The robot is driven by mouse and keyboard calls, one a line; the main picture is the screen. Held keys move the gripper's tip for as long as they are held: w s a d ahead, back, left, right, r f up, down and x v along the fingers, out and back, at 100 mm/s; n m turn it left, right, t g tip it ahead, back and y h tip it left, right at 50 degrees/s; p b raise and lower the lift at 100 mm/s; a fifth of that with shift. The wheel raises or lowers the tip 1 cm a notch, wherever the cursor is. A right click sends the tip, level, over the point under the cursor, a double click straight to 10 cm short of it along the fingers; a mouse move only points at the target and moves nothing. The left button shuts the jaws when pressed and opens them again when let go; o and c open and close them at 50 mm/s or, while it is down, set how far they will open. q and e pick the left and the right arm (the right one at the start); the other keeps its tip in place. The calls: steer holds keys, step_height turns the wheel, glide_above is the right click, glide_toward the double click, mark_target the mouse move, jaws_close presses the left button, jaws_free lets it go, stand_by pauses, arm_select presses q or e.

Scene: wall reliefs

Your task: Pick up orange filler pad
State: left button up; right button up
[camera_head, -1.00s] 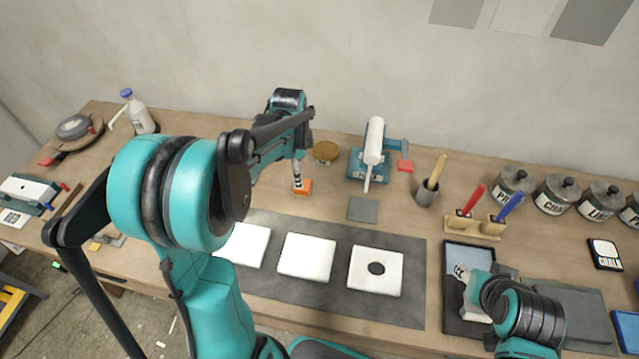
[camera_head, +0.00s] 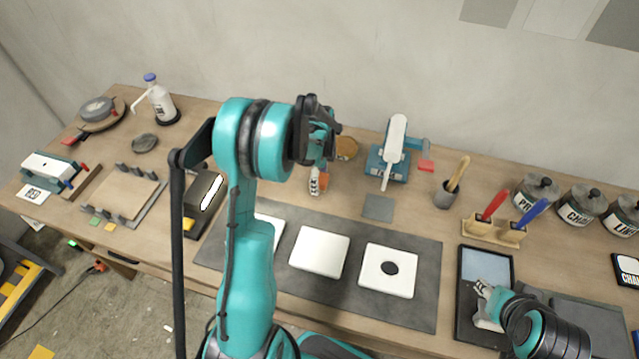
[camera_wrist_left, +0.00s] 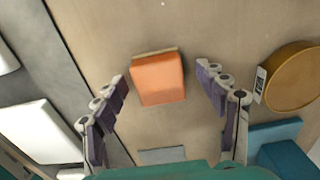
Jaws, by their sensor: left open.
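The orange filler pad (camera_wrist_left: 158,78) is a small orange block on the wooden table, with a tan edge along its far side. In the wrist view it lies between the spread fingers of my left gripper (camera_wrist_left: 163,84), with space on both sides. In the head view my left gripper (camera_head: 315,182) is over the pad and hides most of it. My left gripper is open and holds nothing. My right gripper (camera_head: 483,292) is low over the dark tray at the right, by a white piece; its fingers are too small to read.
A round tan lid (camera_head: 347,148) and a teal stand with a white cylinder (camera_head: 388,165) are close to the pad. White tiles (camera_head: 320,252) lie on a grey mat (camera_head: 420,260) in front. A small grey square (camera_head: 378,207) lies to the right.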

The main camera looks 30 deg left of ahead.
mark_target(321, 179)
arm_select(q)
steer(key=shift+s, duration=0.1)
steer(key=c, duration=1.5)
steer(key=shift+d, duration=0.1)
steer(key=shift+r, duration=0.2)
steer(key=shift+r, duration=0.25)
steer(key=r, duration=0.1)
steer(key=r+p, duration=0.1)
steer(key=r, duration=0.2)
steer(key=shift+d+p, duration=0.3)
steer(key=shift+p, duration=0.1)
steer(key=d+r, duration=0.2)
steer(key=d, duration=0.1)
steer(key=d+r+p, duration=0.1)
steer(key=d+r, duration=0.1)
steer(key=d, duration=0.2)
steer(key=d+r+p, duration=0.1)
steer(key=d+r, duration=0.1)
steer(key=d, duration=0.2)
steer(key=shift+r, duration=0.1)
